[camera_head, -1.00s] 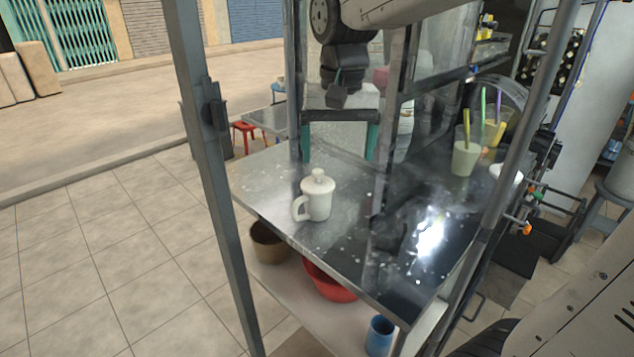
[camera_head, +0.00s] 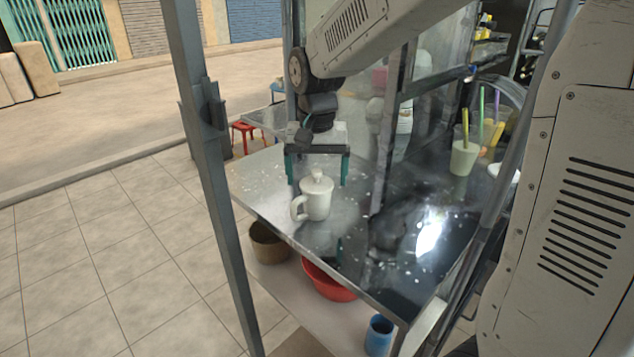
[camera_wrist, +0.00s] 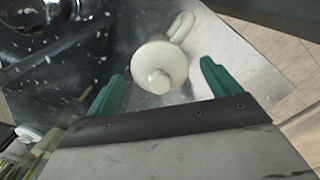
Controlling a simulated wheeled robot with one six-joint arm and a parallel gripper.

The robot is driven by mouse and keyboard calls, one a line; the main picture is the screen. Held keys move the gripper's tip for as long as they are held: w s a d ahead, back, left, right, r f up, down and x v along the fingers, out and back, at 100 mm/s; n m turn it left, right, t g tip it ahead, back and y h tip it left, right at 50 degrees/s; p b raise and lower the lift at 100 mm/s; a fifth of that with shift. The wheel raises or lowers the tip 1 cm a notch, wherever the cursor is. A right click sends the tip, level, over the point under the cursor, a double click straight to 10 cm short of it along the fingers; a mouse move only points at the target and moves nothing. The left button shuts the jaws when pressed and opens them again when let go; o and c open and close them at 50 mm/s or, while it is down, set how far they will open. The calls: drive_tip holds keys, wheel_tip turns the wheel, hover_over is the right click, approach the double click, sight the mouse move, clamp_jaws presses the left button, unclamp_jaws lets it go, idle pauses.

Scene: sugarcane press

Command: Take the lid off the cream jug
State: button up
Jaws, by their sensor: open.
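The white cream jug (camera_head: 316,206) stands upright on the metal counter, with its handle toward the left. Its white lid (camera_head: 317,182) with a round knob sits on top. In the wrist view the lid (camera_wrist: 159,66) shows from above, with the jug's handle (camera_wrist: 182,27) beyond it. My gripper (camera_head: 317,183) is open, with its green fingers spread wide. I cannot tell from these views whether a finger touches the lid.
The metal counter (camera_head: 262,190) is bare around the jug, with small white specks. A cup with a yellow straw (camera_head: 464,157) stands at the back right. A metal post (camera_head: 205,150) rises at the left. A red basin (camera_head: 330,282) and a blue cup (camera_head: 379,336) sit on the shelf below.

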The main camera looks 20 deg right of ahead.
drive_tip(key=c, duration=1.1)
drive_tip(key=shift+o, duration=0.2)
drive_tip(key=shift+r, duration=0.1)
